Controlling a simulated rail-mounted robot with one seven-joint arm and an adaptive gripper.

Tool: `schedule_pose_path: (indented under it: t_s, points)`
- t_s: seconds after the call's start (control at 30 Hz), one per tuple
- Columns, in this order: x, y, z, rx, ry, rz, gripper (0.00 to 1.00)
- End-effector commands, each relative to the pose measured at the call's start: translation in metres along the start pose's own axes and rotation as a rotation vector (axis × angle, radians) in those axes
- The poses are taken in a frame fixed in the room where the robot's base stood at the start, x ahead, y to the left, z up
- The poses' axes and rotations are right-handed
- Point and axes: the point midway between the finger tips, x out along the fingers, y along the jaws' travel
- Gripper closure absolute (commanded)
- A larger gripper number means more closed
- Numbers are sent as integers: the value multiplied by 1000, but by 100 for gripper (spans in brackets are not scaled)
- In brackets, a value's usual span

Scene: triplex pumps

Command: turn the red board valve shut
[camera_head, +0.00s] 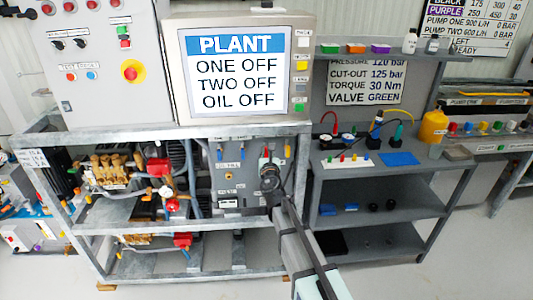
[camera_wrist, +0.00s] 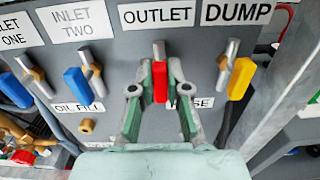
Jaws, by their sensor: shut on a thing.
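The red board valve handle (camera_wrist: 160,82) sits under the OUTLET label (camera_wrist: 158,14) in the wrist view. It points up and down, roughly in line with the metal stub above it. My gripper (camera_wrist: 161,70) is shut on the red handle, with one green-grey finger on each side.
Blue inlet handles (camera_wrist: 76,82) are to the left and the yellow dump handle (camera_wrist: 241,79) is close on the right. A frame post (camera_wrist: 285,75) stands further right. The PLANT screen (camera_head: 238,70) reads ONE OFF, TWO OFF, OIL OFF.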

Motion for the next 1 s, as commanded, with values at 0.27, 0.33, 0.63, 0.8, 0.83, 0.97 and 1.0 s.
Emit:
schedule_pose_path:
  t_s: [0.27,0.33,0.63,0.8,0.83,0.97,1.0]
  points:
    - [0,-2,-2,127,-2,0,100]
    - [0,-2,-3,180,-2,0,100]
    - [1,-5,-4,457,-1,1,100]
    - [1,-7,-5,617,-2,1,100]
    - [1,-7,-5,646,-1,1,100]
    - [1,-8,-6,771,-1,1,100]
    - [1,-9,-6,808,-2,1,100]
